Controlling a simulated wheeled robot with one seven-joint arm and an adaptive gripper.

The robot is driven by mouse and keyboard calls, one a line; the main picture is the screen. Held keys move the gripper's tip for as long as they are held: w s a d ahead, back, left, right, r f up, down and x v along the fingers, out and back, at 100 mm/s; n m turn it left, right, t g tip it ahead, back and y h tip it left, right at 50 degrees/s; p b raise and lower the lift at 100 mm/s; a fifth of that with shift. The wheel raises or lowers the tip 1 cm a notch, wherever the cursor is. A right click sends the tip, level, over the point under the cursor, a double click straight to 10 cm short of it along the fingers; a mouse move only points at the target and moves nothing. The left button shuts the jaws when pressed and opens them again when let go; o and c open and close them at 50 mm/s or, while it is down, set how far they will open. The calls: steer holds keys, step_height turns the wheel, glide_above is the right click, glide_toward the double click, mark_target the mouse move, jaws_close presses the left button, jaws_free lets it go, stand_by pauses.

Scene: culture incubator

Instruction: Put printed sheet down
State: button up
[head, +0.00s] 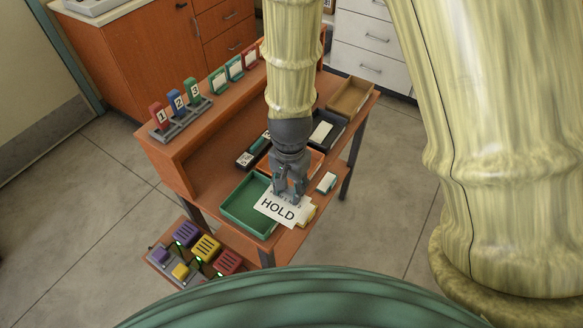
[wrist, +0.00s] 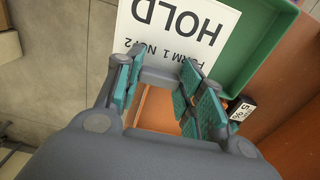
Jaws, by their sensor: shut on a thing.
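The printed sheet (head: 279,208) is white with HOLD in large black letters. My gripper (head: 290,192) is shut on its edge nearest the shelf and points down above the table. In the head view the sheet overlaps the right side of a green tray (head: 236,222); I cannot tell whether it touches the tray. In the wrist view the sheet (wrist: 185,28) extends beyond my gripper's fingers (wrist: 160,76), upside down, with smaller print near the fingers. The green tray (wrist: 248,70) shows beside it. The exact contact of the fingers with the sheet is hard to see.
An orange tray (head: 313,160), a dark tray (head: 334,122) and a brown tray (head: 361,88) line the table behind. A yellow item (head: 311,215) is partly under the sheet. Numbered holders (head: 178,106) stand on the shelf. A button panel (head: 196,252) is at lower left.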

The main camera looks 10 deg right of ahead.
steer(key=w+d+p, duration=0.1)
steer(key=w, duration=0.4)
steer(key=w+d+f+p, duration=0.1)
steer(key=w+d, duration=0.1)
steer(key=w, duration=0.2)
steer(key=w+d+f+p, duration=0.1)
steer(key=w+d, duration=0.1)
steer(key=w, duration=0.3)
steer(key=shift+w+d+p, duration=0.15)
steer(key=shift+w+p, duration=0.2)
steer(key=shift+p, duration=0.05)
steer(key=shift+w+d+f, duration=0.15)
steer(key=shift+w, duration=0.25)
steer(key=shift+s+f+p, duration=0.1)
steer(key=shift+f+p, duration=0.6)
steer(key=shift+f, duration=0.95)
steer(key=shift+f, duration=0.15)
steer(key=o, duration=0.8)
steer(key=shift+o, duration=0.2)
step_height(320, 180, up, 12)
steer(key=b, duration=0.3)
